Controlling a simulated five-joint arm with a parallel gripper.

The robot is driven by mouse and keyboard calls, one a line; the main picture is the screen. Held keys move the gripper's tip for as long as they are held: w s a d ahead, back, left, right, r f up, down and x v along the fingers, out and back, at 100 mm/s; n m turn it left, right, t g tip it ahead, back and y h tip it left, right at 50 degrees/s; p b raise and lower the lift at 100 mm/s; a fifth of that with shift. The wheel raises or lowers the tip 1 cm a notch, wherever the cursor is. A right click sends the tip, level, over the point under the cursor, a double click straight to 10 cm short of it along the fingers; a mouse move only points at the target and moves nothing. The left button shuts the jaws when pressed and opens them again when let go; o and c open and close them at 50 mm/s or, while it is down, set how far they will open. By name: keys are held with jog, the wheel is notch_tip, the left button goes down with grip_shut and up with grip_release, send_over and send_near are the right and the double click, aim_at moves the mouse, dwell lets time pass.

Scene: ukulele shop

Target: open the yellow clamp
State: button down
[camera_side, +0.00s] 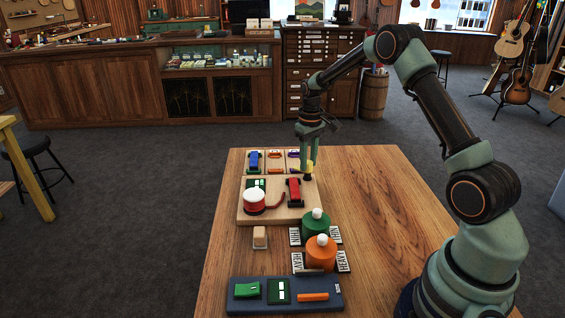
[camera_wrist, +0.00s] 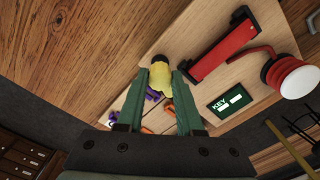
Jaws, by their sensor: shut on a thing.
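The yellow clamp (camera_side: 309,168) is at the far right edge of the light wooden board, by the compartment tray. It also shows in the wrist view as a yellow body with a dark end (camera_wrist: 161,74). My gripper (camera_side: 308,158) reaches down from above onto it. In the wrist view the green fingers of my gripper (camera_wrist: 162,82) are shut on the yellow clamp, one on each side. The lower part of the clamp is hidden between the fingers.
A red clamp-like piece (camera_side: 294,191) and a red-and-white round pot (camera_side: 254,202) stand on the board (camera_side: 275,213). Behind is a tray with blue (camera_side: 254,160), orange (camera_side: 274,155) and purple (camera_side: 293,154) pieces. Green (camera_side: 316,226) and orange (camera_side: 320,254) weights stand nearer. The table's right side (camera_side: 372,190) is clear.

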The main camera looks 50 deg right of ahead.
aim_at(308, 162)
jog(key=shift+r+m, duration=0.1)
jog(key=shift+m, duration=1.4)
jog(key=c, duration=0.5)
grip_release()
jog(key=shift+c, duration=0.2)
notch_tip(308, 162, up, 12)
